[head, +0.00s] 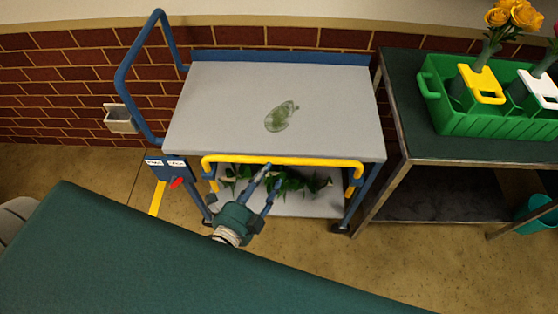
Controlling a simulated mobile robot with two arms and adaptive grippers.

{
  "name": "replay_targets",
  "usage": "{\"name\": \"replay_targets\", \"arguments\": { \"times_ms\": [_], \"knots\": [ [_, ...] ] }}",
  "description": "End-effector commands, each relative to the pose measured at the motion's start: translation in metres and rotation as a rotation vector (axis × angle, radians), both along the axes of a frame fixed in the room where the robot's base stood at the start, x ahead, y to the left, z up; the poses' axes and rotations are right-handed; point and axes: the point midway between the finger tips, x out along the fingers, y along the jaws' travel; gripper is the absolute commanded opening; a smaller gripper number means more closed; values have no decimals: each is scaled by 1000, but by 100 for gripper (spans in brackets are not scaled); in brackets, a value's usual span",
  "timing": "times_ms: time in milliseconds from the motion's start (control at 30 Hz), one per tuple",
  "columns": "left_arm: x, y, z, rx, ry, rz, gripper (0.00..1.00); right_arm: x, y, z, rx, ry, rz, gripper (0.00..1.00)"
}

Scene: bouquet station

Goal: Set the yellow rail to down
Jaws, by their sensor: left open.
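The yellow rail (315,161) runs along the front edge of a blue-framed cart. Its crossbar is at about the height of the cart's grey top (230,100), and its two ends bend down to yellow fittings on the frame, so it looks raised. My left gripper (272,175) is open, with its fingertips just in front of and below the crossbar, left of its middle. I cannot tell whether a fingertip touches the rail. Nothing is visibly between the fingers. My right gripper is not in view.
A clear-green object (281,116) lies on the cart top, and leafy stems (295,184) lie on the lower shelf. A red lever (177,183) sits at the cart's left. A green crate (455,118) stands on the right table. A dark green surface (130,260) fills the foreground.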

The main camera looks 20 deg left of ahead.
Motion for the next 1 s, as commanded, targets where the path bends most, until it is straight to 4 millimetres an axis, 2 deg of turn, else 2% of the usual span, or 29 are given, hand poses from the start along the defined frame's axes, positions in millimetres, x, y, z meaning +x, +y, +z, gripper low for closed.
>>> {"name": "replay_targets", "arguments": {
  "times_ms": [100, 333, 500, 767, 867, 1000],
  "knots": [
    [25, -3, -2, -1, -2, -1, 44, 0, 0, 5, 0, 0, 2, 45],
    [59, -7, -10, -2, 0, 0, 44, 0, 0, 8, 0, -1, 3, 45],
    [69, -8, -13, -3, 1, 0, 44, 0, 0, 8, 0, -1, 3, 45],
    [70, -8, -14, -3, 2, 0, 44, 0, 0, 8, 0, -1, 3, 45],
    [70, -8, -13, -3, 2, 0, 28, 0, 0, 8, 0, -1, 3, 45],
    [70, -8, -13, -3, 1, 0, 0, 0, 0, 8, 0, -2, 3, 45]
  ]
}}
